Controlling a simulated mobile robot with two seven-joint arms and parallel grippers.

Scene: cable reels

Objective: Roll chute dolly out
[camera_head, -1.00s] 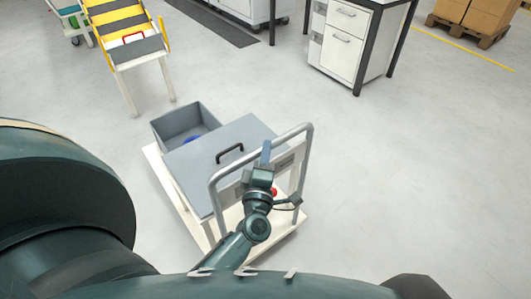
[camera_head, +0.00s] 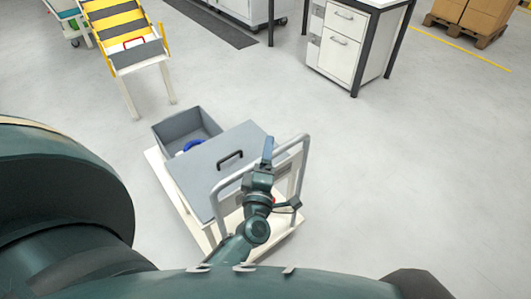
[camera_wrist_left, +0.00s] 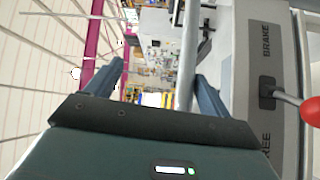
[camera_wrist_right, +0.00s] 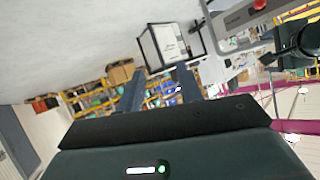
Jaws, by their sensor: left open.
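The dolly has a white deck (camera_head: 158,160) and a grey tube push handle (camera_head: 215,196). My left gripper (camera_head: 267,152) is at the handle. In the left wrist view the open left jaws (camera_wrist_left: 155,85) have the handle tube (camera_wrist_left: 188,60) between them, nearer the right finger. A red-knobbed brake lever (camera_wrist_left: 305,112) is beside it, on a panel marked BRAKE. My right gripper (camera_wrist_right: 160,85) is open and empty.
A yellow-and-grey stepped stand (camera_head: 125,30) is at the back left. A white drawer unit (camera_head: 335,50) with a black-framed table stands at the back. Boxes on a pallet (camera_head: 470,25) are far right. The floor right of the dolly is clear.

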